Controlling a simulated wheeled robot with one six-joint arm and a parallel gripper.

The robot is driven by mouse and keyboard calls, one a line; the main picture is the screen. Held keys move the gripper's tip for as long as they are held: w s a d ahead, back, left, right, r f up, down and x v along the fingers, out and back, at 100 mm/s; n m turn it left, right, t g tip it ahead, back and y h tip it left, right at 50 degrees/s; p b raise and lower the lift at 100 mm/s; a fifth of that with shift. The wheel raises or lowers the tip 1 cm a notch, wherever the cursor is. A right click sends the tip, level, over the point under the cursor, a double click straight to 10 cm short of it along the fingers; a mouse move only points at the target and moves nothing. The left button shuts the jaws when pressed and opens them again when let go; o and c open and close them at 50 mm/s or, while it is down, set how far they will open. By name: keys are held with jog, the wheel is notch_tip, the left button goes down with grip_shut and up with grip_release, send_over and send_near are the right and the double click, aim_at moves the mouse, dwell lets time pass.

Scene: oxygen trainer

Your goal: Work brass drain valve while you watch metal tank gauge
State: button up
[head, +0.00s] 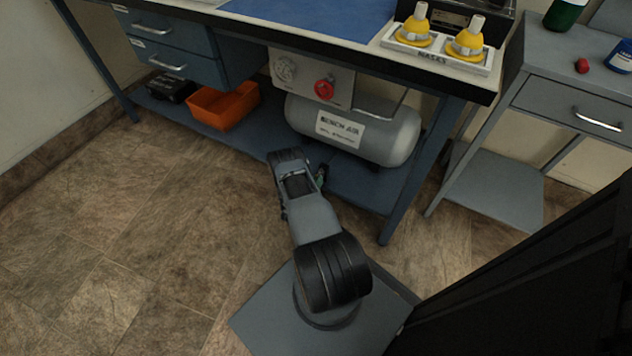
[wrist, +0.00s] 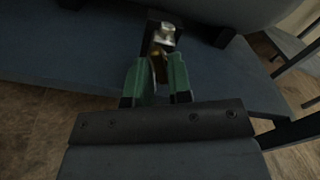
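The grey metal tank (head: 385,135), labelled as bench air, lies on the lower shelf. A round pale dial (head: 285,68), possibly the gauge, is on the panel above it; no reading can be made out. In the wrist view a small brass piece (wrist: 158,68), probably the drain valve, sits below the tank (wrist: 220,10), by a bright metal fitting (wrist: 165,36). My gripper (wrist: 160,77) has its green fingers on either side of the brass piece; whether they press on it is unclear. In the head view my arm mostly hides the gripper (head: 320,178), and the valve is hidden.
A red knob (head: 325,88) is beside the dial. An orange bin (head: 224,106) and a black box (head: 171,88) are on the lower shelf (head: 350,184). The bench leg (head: 412,185) and a grey side table (head: 500,185) stand to the right. Floor at left is clear.

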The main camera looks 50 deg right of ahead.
grip_shut()
jog(key=m+b, duration=0.2)
jog(key=m, duration=0.3)
jog(key=shift+m, duration=0.3)
jog(key=shift+o, duration=1.9)
grip_release()
jog(key=shift+a, duration=0.1)
